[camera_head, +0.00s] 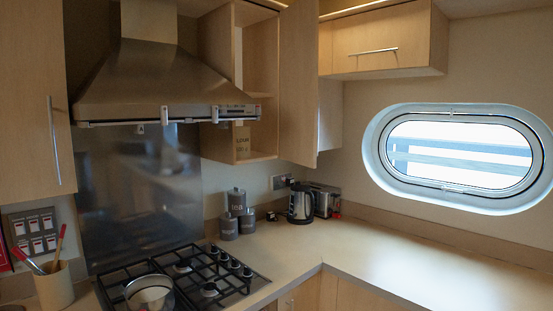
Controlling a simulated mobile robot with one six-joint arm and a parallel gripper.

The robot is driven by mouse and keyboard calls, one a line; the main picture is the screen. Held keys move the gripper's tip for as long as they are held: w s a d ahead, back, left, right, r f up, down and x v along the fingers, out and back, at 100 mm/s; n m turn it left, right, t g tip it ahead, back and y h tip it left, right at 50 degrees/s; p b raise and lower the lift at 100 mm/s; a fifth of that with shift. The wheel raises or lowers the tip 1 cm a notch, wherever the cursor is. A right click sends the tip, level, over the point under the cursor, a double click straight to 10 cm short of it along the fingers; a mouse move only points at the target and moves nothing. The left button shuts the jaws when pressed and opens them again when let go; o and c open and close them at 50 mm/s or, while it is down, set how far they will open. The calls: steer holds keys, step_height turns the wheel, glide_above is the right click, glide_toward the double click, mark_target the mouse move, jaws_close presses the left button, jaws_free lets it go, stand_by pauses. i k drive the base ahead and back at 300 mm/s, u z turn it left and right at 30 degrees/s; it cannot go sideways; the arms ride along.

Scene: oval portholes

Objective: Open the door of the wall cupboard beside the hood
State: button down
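The wall cupboard (262,50) to the right of the steel hood (165,80) stands open. Its pale wood door (298,85) is swung out to the right, and the shelves inside show. A pale labelled packet or jar (243,140) stands on the lower shelf. To the left of the hood, another wall cupboard (30,100) is shut, with a vertical bar handle (53,140). No handle shows on the open door's visible face. My gripper is not in view.
Below the hood is a gas hob (195,280) with a pan (150,294). A utensil pot (54,286), canisters (228,226), a kettle (300,203) and a toaster (326,200) stand on the counter. The right counter (400,262) is clear below the oval porthole (460,153). A high cupboard (380,40) is shut.

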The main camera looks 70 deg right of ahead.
mark_target(299, 22)
steer(key=u, duration=0.25)
steer(key=k, duration=1.7)
steer(key=z, duration=0.55)
steer(key=i, duration=0.6)
steer(key=z, duration=0.1)
